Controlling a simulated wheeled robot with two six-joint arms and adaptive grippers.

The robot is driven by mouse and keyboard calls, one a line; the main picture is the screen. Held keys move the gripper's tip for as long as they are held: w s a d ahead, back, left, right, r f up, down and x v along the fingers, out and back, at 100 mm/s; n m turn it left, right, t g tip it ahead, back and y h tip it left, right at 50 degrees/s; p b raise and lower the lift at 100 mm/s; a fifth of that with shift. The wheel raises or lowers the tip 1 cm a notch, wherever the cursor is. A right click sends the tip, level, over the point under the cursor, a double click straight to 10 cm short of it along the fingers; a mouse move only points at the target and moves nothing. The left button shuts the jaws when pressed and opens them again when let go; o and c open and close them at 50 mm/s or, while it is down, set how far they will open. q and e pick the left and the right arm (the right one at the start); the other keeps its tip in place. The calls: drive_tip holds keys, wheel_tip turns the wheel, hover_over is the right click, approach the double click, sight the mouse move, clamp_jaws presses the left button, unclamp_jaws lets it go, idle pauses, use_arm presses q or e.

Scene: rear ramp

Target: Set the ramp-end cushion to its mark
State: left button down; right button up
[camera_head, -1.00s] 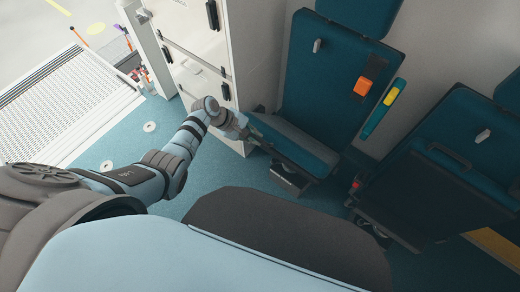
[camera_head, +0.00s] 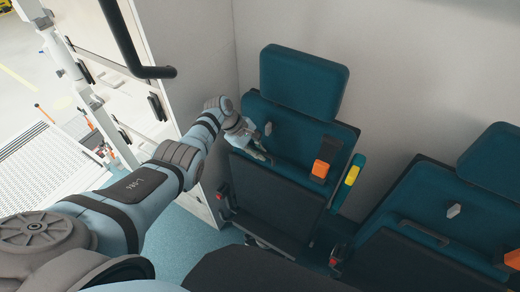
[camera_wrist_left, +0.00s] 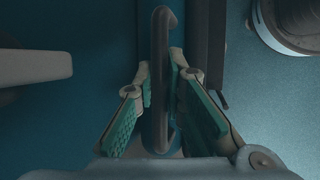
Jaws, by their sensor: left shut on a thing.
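The ramp-end seat has a teal backrest, and its cushion (camera_head: 277,203) stands steeply folded up against it, dark underside outward. My left gripper (camera_head: 264,157) is at the cushion's upper edge. In the left wrist view my left gripper (camera_wrist_left: 160,95) is shut on a dark bar handle (camera_wrist_left: 160,50), with a green-padded finger on each side. The handle is hard to make out in the head view. I cannot tell which feature is the mark. My right gripper is not in view.
A second seat (camera_head: 430,240) with its cushion folded up stands at the right. An orange buckle (camera_head: 320,169) and a yellow-ended armrest (camera_head: 352,175) are on the ramp-end seat's right. A white cabinet (camera_head: 190,90) stands close left of it. The ramp (camera_head: 45,165) lies far left.

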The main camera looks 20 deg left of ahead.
use_arm(q)
drive_tip(key=shift+w+r, duration=0.3)
drive_tip(key=shift+w, duration=0.1)
drive_tip(key=shift+w+d+r, duration=0.1)
drive_tip(key=shift+r, duration=0.05)
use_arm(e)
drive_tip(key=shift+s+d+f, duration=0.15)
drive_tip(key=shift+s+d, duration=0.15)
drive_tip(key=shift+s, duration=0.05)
use_arm(q)
drive_tip(key=c, duration=1.7)
unclamp_jaws()
drive_tip(key=shift+w, duration=0.15)
drive_tip(key=shift+o, duration=0.2)
drive_tip(key=shift+w+f, duration=0.15)
drive_tip(key=shift+f, duration=0.15)
drive_tip(key=shift+s, duration=0.2)
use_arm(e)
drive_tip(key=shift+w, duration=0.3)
use_arm(q)
drive_tip(key=shift+s, duration=0.1)
